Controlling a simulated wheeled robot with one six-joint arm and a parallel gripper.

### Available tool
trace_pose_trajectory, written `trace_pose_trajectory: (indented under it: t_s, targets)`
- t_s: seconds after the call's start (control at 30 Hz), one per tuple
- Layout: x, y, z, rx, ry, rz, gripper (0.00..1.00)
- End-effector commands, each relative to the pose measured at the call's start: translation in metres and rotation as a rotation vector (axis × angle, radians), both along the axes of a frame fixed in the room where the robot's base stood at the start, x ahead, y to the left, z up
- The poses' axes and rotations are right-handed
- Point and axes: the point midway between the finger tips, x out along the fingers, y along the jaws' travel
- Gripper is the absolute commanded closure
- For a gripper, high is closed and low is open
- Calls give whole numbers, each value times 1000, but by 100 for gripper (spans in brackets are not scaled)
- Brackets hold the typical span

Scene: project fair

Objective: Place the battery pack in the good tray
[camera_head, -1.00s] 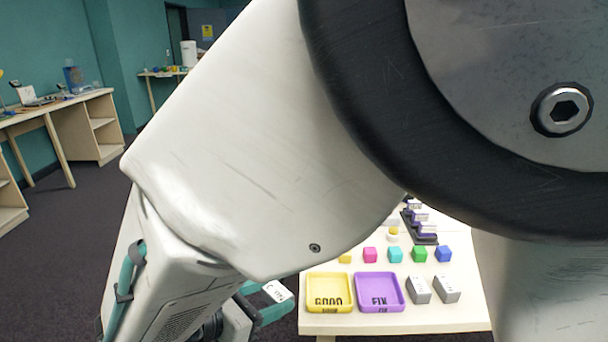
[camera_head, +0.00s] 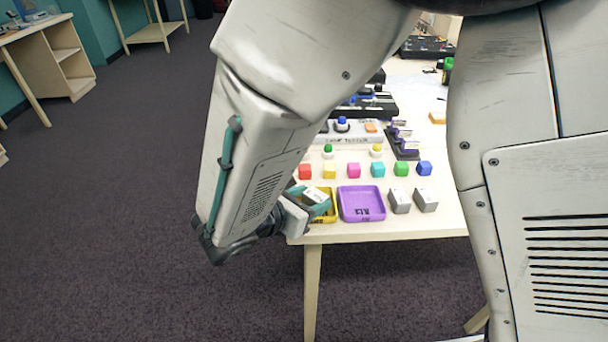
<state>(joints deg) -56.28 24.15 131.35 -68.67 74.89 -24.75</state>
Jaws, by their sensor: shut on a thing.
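My gripper (camera_head: 316,203) is shut on a small block with a white top, which I take to be the battery pack (camera_head: 313,196). My gripper and the block are in front of the yellow good tray (camera_head: 324,219) in the picture and hide most of it, including its lettering. Only parts of the tray's yellow rim and floor show. I cannot tell how high the block is above the tray, or whether it touches it. The purple fix tray (camera_head: 378,213) is just right of the good tray and looks empty.
Two grey blocks (camera_head: 399,201) (camera_head: 425,200) stand right of the fix tray. A dark rack (camera_head: 405,146) and a tester panel (camera_head: 350,134) are further back. The table's front edge is close to the trays.

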Motion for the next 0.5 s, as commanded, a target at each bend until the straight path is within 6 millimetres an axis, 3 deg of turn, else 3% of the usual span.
trace_pose_trajectory:
  t_s: [0.27, 0.3, 0.37, 0.5]
  targets:
    - [0, 0, -2, -1, 1, 0, 74]
    - [0, 0, -3, -1, 1, 0, 47]
    - [0, 0, -3, 0, 0, 0, 30]
    - [0, 0, -3, 0, 0, 0, 28]
